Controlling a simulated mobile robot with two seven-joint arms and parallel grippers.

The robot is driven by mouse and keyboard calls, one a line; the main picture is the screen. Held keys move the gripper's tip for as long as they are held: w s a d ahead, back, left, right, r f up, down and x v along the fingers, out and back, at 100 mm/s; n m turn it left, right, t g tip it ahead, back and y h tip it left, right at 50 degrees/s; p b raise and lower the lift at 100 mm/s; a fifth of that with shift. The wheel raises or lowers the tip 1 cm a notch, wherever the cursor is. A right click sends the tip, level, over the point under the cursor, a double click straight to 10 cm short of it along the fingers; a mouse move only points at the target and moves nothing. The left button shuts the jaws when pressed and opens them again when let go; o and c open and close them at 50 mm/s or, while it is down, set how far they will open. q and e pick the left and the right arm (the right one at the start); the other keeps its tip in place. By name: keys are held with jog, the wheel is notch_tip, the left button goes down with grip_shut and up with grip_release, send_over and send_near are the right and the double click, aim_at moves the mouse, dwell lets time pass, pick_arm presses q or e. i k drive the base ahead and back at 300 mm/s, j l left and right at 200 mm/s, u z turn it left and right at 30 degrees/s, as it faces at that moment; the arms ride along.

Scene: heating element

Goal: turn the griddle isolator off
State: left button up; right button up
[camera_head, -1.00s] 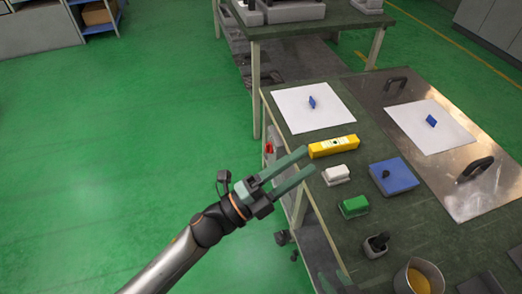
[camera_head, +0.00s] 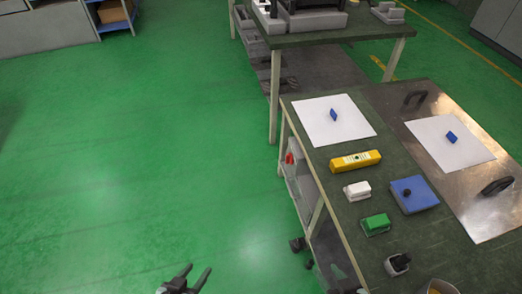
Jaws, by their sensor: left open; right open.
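A small red part on a grey box (camera_head: 289,158) sits on the left side of the near bench, below its top; it looks like a switch, but its setting is too small to tell. The steel griddle plate (camera_head: 408,104) with two dark handles lies on the bench. My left gripper (camera_head: 190,275) is open and empty at the bottom edge, over the floor, well apart from the red part. What seems to be my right gripper (camera_head: 343,277) shows partly at the bottom, beside the bench, with its fingers apart; the rest is hidden.
The bench top (camera_head: 330,195) holds a yellow bar (camera_head: 355,161), a white block (camera_head: 357,190), a green block (camera_head: 376,224), a blue pad (camera_head: 415,195) and white sheets (camera_head: 333,121). Another bench stands behind. The green floor (camera_head: 130,170) to the left is clear.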

aim_at(289, 158)
jog(key=i+j+u, duration=0.25)
jog(key=i+u, duration=0.55)
jog(key=i, duration=0.25)
jog(key=i+j+z, duration=0.2)
jog(key=i, duration=0.2)
jog(key=i+z, duration=0.2)
jog(key=i, duration=0.15)
jog(key=i+j+z, duration=0.2)
jog(key=i, duration=0.2)
jog(key=i+j+z, duration=0.15)
jog(key=z, duration=0.3)
jog(key=i+j+z, duration=0.2)
jog(key=z, duration=0.2)
jog(key=i+j+z, duration=0.15)
jog(key=z, duration=0.3)
jog(key=j+z, duration=0.45)
jog(key=i+j+z, duration=0.1)
jog(key=j+z, duration=0.15)
jog(key=z, duration=0.15)
